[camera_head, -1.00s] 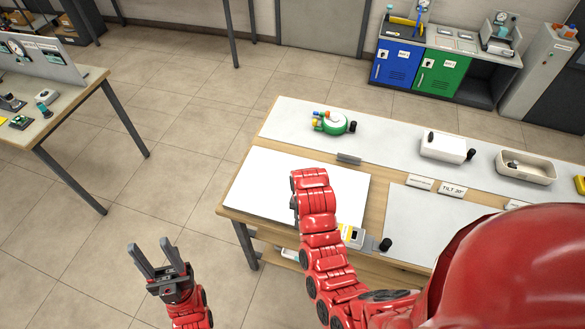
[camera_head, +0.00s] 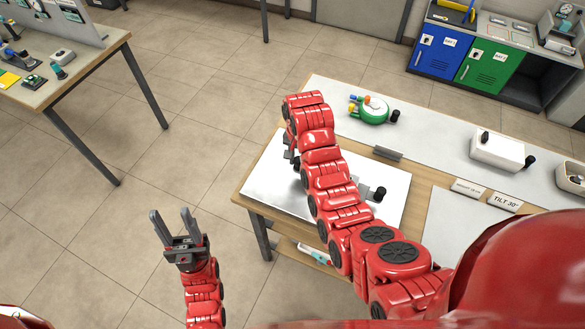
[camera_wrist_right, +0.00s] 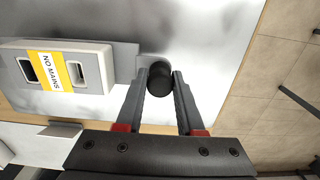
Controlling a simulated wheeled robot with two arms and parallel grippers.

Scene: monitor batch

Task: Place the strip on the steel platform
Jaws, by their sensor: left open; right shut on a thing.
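The strip (camera_wrist_right: 60,65) is a pale bar with dark sockets and a yellow "NO MAINS" label, at the left in the right wrist view. A grey end piece joins it to a black knob (camera_wrist_right: 158,73). My right gripper (camera_wrist_right: 160,85) is shut on this knob. In the head view my right arm hides most of the strip; only its far end knob (camera_head: 379,193) shows clearly. The shiny steel platform (camera_head: 270,185) lies on the table below the strip; I cannot tell whether they touch. My left gripper (camera_head: 171,216) is open and empty, over the floor.
A green round device (camera_head: 371,112) and a white box (camera_head: 497,150) stand along the back of the table. Another table (camera_head: 60,85) stands at upper left; floor between is clear.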

